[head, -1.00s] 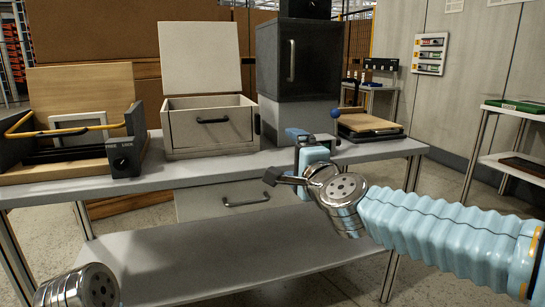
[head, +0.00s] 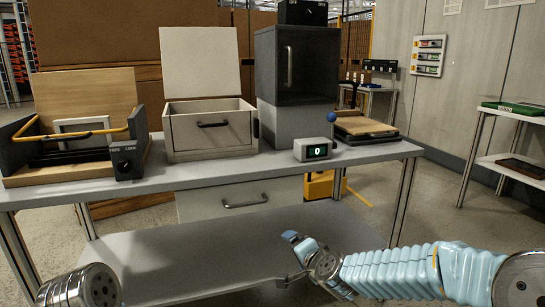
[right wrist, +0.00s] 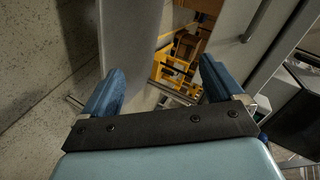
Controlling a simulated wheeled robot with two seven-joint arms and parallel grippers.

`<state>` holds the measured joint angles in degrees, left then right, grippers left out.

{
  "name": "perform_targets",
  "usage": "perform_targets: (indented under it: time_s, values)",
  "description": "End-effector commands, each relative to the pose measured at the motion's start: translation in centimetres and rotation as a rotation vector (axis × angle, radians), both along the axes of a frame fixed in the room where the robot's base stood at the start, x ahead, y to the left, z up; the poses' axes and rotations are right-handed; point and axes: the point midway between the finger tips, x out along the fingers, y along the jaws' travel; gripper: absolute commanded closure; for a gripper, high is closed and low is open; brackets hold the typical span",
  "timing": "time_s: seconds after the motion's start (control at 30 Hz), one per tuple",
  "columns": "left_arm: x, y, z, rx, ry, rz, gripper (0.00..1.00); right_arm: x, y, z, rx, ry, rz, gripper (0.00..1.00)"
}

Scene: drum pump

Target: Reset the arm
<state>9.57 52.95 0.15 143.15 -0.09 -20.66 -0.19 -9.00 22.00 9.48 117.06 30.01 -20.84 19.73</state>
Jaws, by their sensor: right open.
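My right arm reaches in from the lower right in the head view, below the height of the tabletop. Its gripper (head: 290,262) is in front of the table and small in that view. In the right wrist view the two blue fingers of the right gripper (right wrist: 160,86) stand wide apart with nothing between them. They are apart from the table. Only a metal link of my left arm shows at the bottom left of the head view; the left gripper is out of frame.
The grey table (head: 215,180) carries an open drawer box (head: 210,130), a dark cabinet (head: 297,65), a digital display (head: 314,150) reading 0, a wooden-topped device (head: 365,126) and a yellow-handled box (head: 75,140). Yellow equipment (head: 320,186) stands behind. The lower shelf (head: 215,250) is bare.

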Motion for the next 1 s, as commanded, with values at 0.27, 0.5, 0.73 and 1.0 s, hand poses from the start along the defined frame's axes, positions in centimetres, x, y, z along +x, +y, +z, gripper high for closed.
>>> perform_targets:
  time_s: [0.27,0.5,0.73,1.0]
  values:
    - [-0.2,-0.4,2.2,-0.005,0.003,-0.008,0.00,-10.3,-3.5,-21.6,-0.327,0.366,0.281,0.06]
    - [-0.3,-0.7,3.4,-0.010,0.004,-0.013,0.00,-24.3,-5.0,-31.4,-0.421,0.613,0.597,0.06]
    - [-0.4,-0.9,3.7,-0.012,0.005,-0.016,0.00,-30.2,-5.1,-33.4,-0.416,0.688,0.733,0.06]
    - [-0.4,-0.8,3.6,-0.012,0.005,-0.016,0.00,-30.3,-5.1,-33.4,-0.417,0.689,0.736,0.06]
